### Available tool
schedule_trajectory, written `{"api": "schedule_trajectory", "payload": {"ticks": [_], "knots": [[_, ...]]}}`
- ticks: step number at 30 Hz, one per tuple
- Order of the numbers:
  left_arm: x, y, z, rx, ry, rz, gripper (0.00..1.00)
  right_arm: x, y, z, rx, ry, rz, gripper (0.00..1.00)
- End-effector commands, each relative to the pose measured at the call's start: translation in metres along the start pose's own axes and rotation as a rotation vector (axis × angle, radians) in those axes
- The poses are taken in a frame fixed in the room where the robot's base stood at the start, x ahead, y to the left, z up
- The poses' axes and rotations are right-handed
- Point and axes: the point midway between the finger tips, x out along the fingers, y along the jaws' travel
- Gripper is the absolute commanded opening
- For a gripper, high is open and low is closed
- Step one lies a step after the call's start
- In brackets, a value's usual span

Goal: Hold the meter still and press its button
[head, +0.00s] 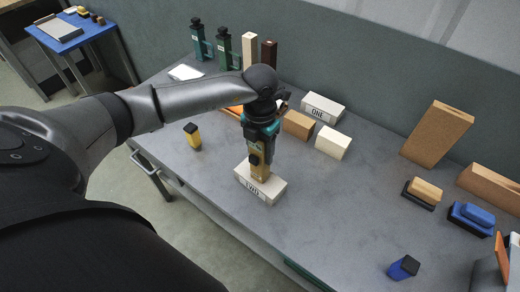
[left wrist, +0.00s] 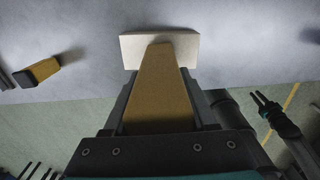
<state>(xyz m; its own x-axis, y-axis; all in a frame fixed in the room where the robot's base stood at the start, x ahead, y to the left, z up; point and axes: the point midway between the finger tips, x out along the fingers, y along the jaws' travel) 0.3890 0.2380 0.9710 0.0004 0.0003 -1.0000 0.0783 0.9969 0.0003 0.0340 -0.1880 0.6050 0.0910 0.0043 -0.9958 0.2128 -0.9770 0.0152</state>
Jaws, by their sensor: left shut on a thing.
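My left gripper (head: 260,140) is shut on an ochre block (head: 260,171), held upright above a white block marked TWO (head: 262,186). In the left wrist view the ochre block (left wrist: 160,95) runs away from the jaws and its far end overlaps the white block (left wrist: 185,46); I cannot tell whether they touch. My right gripper (left wrist: 265,104) shows only in the left wrist view, over the floor, its two fingers apart and empty. I cannot identify a meter or its button for sure.
A white block marked ONE (head: 322,108), tan block (head: 298,124) and cream block (head: 332,143) lie behind. Clear grey tabletop (head: 345,205) lies to the right.

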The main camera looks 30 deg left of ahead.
Motion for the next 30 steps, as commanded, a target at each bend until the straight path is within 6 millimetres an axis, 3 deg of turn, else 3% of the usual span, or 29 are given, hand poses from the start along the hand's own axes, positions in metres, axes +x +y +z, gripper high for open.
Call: {"api": "schedule_trajectory", "payload": {"ticks": [5,30], "knots": [[0.0004,-0.0001,-0.0001,0.000,0.000,0.000,0.00,0.0000,0.0001,0.0001,0.000,0.000,0.000,0.01],[0.0006,-0.0001,-0.0003,0.000,0.001,0.000,0.00,0.0000,0.0003,0.0000,0.000,0.000,0.000,0.00]]}}
